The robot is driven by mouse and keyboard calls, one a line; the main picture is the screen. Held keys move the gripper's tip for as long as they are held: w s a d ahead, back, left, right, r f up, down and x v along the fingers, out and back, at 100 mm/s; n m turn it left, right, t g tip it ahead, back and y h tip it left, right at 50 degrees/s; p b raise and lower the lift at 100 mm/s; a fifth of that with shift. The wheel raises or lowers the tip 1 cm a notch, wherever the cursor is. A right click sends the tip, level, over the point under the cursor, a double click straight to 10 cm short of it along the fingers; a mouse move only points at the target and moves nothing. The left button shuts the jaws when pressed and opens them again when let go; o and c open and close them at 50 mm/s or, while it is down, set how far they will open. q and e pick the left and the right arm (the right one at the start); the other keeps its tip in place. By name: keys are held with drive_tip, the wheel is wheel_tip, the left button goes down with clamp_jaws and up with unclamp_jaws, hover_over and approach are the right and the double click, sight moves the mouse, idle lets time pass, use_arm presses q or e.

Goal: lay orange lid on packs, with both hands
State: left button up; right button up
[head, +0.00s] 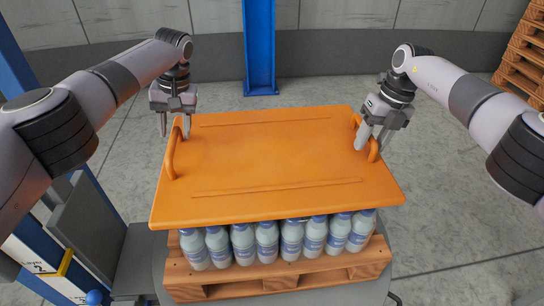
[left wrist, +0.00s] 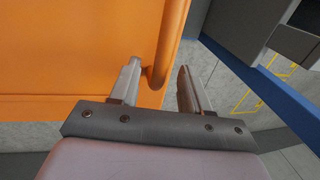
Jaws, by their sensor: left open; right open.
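The orange lid (head: 270,155) lies flat over the bottle packs (head: 290,238), its front edge overhanging their tops. I cannot tell whether it touches all of them. It has a handle at each side. My left gripper (head: 175,130) is open at the far end of the left handle (head: 171,160). In the left wrist view, that handle (left wrist: 160,72) shows between the spread fingers (left wrist: 158,85). My right gripper (head: 373,141) is open at the right handle (head: 373,151), with its fingers beside and partly over it. The far bottles are hidden under the lid.
The bottles stand on a wooden pallet (head: 275,284) on a grey base. A blue post (head: 260,50) stands behind. Stacked pallets (head: 525,55) are at the far right. A blue frame with a labelled panel (head: 35,255) is at the left.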

use_arm(q)
drive_tip(key=r, duration=0.3)
drive_tip(key=d+r, duration=0.1)
drive_tip(key=r, duration=0.1)
drive_tip(key=shift+w+r, duration=0.1)
drive_tip(key=shift+r, duration=0.3)
use_arm(e)
wheel_tip(320, 180, up, 7)
drive_tip(key=d, duration=0.1)
drive_tip(key=shift+d+r, duration=0.2)
